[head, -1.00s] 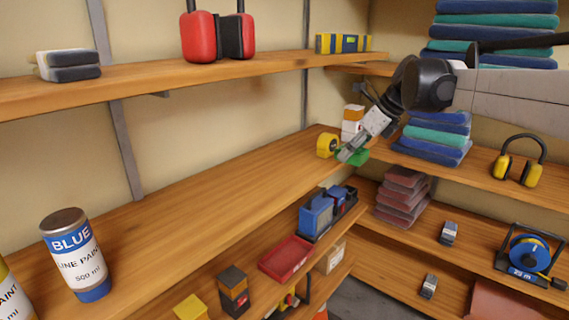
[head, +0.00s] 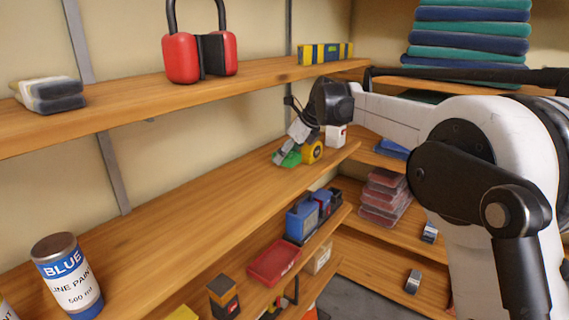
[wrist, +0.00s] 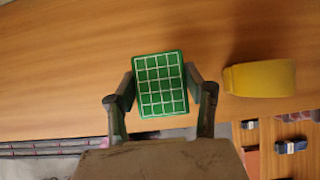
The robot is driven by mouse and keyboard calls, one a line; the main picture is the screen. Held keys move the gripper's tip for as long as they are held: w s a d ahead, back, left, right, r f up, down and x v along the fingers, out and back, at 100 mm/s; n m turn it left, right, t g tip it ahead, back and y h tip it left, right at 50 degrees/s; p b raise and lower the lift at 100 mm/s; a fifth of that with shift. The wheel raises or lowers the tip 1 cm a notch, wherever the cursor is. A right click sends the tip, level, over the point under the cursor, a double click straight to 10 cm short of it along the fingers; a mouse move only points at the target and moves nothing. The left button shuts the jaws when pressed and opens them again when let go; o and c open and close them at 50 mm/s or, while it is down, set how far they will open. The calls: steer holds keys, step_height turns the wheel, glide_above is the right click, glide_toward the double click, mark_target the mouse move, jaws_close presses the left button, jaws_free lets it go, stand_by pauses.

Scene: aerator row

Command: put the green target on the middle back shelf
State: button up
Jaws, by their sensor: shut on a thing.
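The green target (wrist: 160,84) is a flat green plate with a white grid of squares. My gripper (wrist: 160,88) is shut on it, one finger at each side edge. In the head view the green target (head: 291,158) is at my gripper (head: 283,155), over the middle back shelf (head: 200,190), a long wooden board. In the wrist view the shelf (wrist: 60,70) lies behind the target. I cannot tell whether the target touches the wood. A yellow tape measure (head: 313,152) stands just right of the target; in the wrist view it is a yellow block (wrist: 259,79).
A white box (head: 336,136) is right of the tape measure. A blue paint can (head: 68,275) stands at the shelf's near left end. The shelf between can and gripper is bare. The upper shelf (head: 130,107) runs above; red trays (head: 384,198) are lower right.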

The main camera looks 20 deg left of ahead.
mark_target(284, 174)
steer(key=shift+w+a+f+p, duration=0.1)
steer(key=shift+f+p, duration=0.15)
steer(key=shift+f, duration=0.35)
steer(key=shift+s+a+f+p, duration=0.1)
steer(key=shift+f+p, duration=0.1)
steer(key=shift+f, duration=0.4)
steer(key=shift+w+a+f+p, duration=0.1)
steer(key=shift+f+p, duration=0.15)
steer(key=shift+f, duration=0.35)
steer(key=shift+a+f, duration=0.2)
steer(key=shift+f, duration=0.1)
steer(key=shift+d, duration=0.1)
steer(key=o, duration=0.7)
steer(key=shift+f, duration=0.15)
steer(key=o, duration=0.5)
steer(key=b+v, duration=0.2)
steer(key=v, duration=1)
steer(key=shift+r, duration=0.3)
